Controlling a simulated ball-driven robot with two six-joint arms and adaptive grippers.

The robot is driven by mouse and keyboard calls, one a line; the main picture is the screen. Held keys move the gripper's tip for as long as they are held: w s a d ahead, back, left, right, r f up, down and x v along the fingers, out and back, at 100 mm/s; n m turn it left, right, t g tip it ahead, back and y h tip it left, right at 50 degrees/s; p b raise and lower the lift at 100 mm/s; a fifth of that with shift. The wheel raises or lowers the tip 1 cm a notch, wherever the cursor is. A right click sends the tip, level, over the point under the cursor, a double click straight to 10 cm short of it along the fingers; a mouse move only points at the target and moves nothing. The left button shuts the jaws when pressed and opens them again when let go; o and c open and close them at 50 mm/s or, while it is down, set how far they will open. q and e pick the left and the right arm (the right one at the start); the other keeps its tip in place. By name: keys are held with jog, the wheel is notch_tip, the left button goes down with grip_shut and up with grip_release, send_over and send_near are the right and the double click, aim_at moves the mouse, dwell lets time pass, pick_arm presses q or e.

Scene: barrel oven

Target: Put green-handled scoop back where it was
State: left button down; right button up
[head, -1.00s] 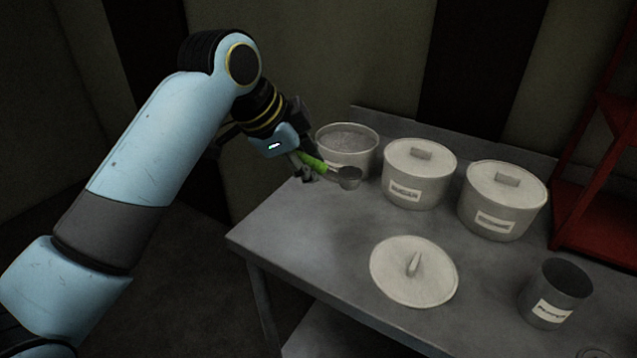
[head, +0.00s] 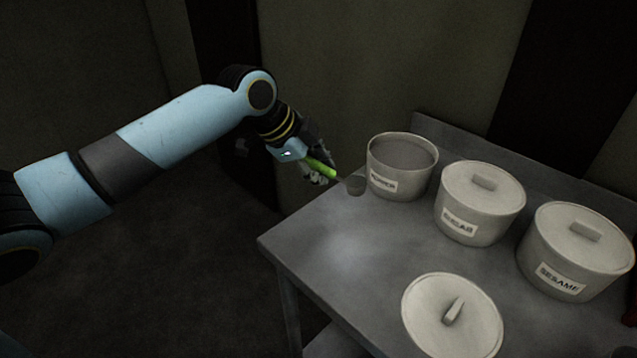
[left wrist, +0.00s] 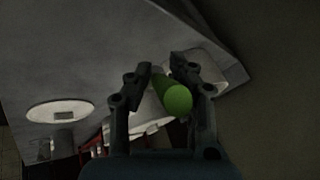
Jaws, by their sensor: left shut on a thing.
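My left gripper (head: 318,170) is shut on the green handle of the scoop (head: 321,167). The scoop's small dark cup (head: 355,186) points right, near the table's left edge and just left of the open tub. I cannot tell whether the cup touches the table. In the left wrist view the green handle (left wrist: 177,98) sits between the two fingers (left wrist: 165,85), its end towards the camera, and the cup is hidden. My right gripper is not in view.
An open, filled tub (head: 397,181) stands at the back of the grey table (head: 335,270). Lidded tubs marked SUGAR (head: 474,220) and SESAME (head: 560,275) stand to its right. A loose round lid (head: 430,320) lies in front. The table's left front area is clear.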

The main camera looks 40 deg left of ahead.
pick_arm(q)
jog(key=shift+a+f, duration=0.15)
jog(key=shift+f, duration=0.15)
notch_tip(320, 180, down, 3)
jog(key=shift+r, duration=0.2)
jog(key=shift+f, duration=0.5)
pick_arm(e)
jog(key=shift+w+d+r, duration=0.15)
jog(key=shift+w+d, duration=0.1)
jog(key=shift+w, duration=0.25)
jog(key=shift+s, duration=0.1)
pick_arm(q)
jog(key=c, duration=1.2)
grip_release()
jog(key=shift+f, duration=0.1)
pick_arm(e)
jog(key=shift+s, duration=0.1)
